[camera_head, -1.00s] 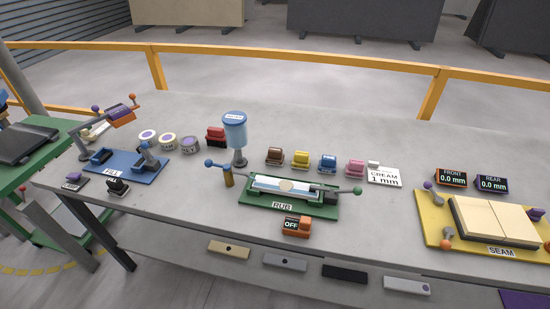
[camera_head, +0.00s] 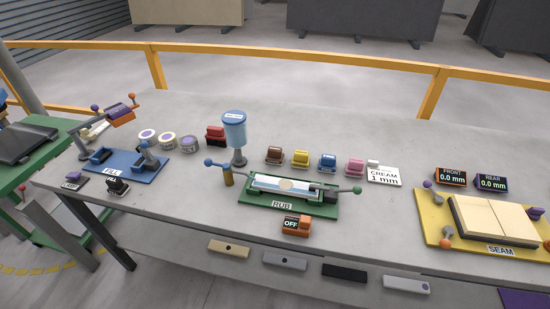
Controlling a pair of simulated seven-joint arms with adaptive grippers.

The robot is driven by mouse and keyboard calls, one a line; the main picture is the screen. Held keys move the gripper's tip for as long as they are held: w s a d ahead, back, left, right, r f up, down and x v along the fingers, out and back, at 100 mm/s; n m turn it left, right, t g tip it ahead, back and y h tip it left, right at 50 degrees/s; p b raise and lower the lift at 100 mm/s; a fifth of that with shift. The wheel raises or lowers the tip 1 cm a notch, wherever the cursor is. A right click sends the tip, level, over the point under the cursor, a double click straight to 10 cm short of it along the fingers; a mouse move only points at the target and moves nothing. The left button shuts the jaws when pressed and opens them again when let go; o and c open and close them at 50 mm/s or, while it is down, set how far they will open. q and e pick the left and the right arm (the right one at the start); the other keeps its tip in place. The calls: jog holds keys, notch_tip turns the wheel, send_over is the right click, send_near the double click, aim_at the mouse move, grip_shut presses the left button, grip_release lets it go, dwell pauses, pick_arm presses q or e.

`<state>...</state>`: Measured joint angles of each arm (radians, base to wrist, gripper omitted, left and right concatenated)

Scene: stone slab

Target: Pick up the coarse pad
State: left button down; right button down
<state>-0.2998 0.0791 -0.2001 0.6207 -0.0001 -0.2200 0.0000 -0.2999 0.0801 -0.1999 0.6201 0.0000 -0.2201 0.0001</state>
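Several small pads or blocks stand in a row at the back middle of the slab: a brown one (camera_head: 274,156), a yellow one (camera_head: 301,158), a blue one (camera_head: 327,162) and a pink one (camera_head: 354,167). A red and black block (camera_head: 215,136) stands apart, left of the blue-topped canister. No readable mark shows which of these is the coarse pad. Neither of my grippers is in view.
A green RUB fixture (camera_head: 318,211) holds a pale strip in front of the pads. The blue canister (camera_head: 235,132) stands left of them. A blue FILL fixture (camera_head: 146,175) is left and a yellow SEAM fixture (camera_head: 433,225) right. The slab behind the pads is clear.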

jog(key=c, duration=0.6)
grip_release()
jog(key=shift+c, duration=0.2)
